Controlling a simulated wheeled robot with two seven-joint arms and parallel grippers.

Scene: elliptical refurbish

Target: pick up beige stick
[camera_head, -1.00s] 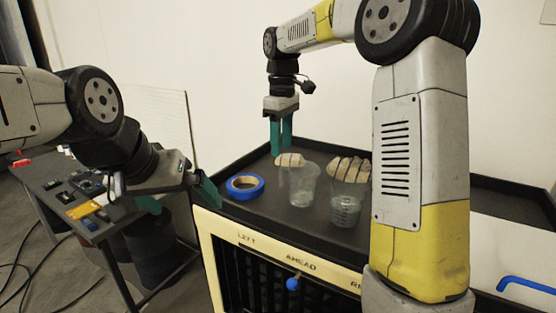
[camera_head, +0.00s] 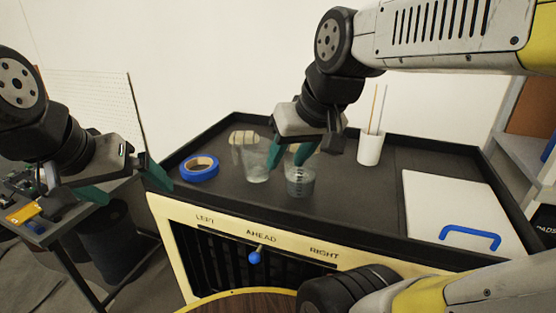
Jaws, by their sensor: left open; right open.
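A thin beige stick (camera_head: 372,108) stands upright, leaning slightly, in a white cup (camera_head: 370,148) at the back of the black tray top. A second thin, paler stick (camera_head: 382,108) stands beside it in the same cup. My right gripper (camera_head: 286,166) is open and points down in front of or over the clear beakers, left of the white cup and apart from both sticks. My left gripper (camera_head: 125,186) is open and empty, off the left edge of the cart.
Two clear beakers (camera_head: 256,166) (camera_head: 300,186) stand below my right gripper, one with a beige item (camera_head: 243,137) at its rim. Blue tape (camera_head: 199,168) lies left. A white panel with a blue handle (camera_head: 470,238) is at right. The cart's raised rim surrounds the top.

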